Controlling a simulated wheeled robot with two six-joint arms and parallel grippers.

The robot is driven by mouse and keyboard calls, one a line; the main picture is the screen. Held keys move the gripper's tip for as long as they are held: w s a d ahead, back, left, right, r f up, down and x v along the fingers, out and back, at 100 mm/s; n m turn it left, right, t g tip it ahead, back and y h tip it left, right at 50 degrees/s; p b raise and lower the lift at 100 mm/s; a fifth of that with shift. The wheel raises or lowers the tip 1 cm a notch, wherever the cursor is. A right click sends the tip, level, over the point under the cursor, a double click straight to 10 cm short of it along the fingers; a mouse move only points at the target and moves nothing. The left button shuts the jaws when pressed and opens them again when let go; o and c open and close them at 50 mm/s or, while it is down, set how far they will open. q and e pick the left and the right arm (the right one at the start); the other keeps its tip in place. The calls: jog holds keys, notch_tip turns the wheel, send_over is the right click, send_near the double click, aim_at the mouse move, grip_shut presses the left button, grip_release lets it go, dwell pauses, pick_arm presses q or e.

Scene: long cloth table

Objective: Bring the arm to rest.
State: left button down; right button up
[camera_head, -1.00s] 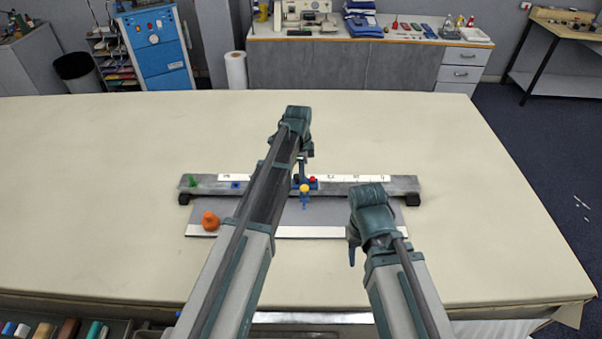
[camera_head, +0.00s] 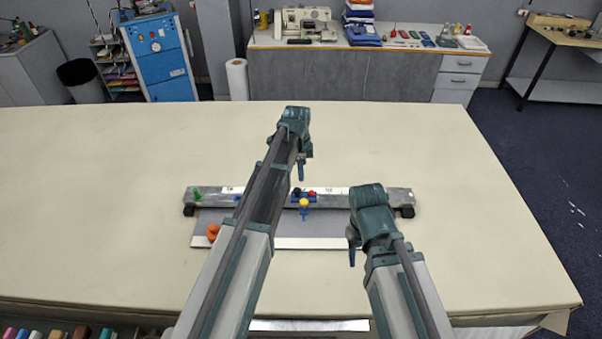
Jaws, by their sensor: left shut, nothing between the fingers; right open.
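My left gripper (camera_head: 301,172) points down above the table, beyond the metal bar; it is shut and empty. My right gripper (camera_head: 352,256) hangs down near the front right of the grey board; it is open, with nothing seen in it. The long grey bar (camera_head: 336,199) lies across the board (camera_head: 330,226), partly hidden behind both arms. A small blue piece (camera_head: 304,206) with yellow, black and red knobs sits on the bar between the arms.
A green piece (camera_head: 197,194) stands at the bar's left end. The cream cloth table (camera_head: 90,200) is clear on both sides. A grey counter (camera_head: 340,75) stands behind it.

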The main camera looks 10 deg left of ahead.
dwell(0.3)
pick_arm(q)
jog(key=s+d+f+n+b, duration=0.3)
jog(key=s+f+n+b, duration=0.1)
jog(key=s, duration=0.4)
jog(key=s+d+f+n+y+b, duration=0.1)
jog(key=s+d+f+n+b, duration=0.2)
jog(key=s+f+b, duration=0.3)
jog(key=s+d+f+n+b, duration=0.3)
jog(key=s+f+n+b, duration=0.2)
jog(key=s, duration=0.7)
jog(key=shift+d+f+g+y+b, duration=0.2)
jog(key=shift+f+g+y+b, duration=0.1)
jog(key=shift+f+g+b, duration=0.15)
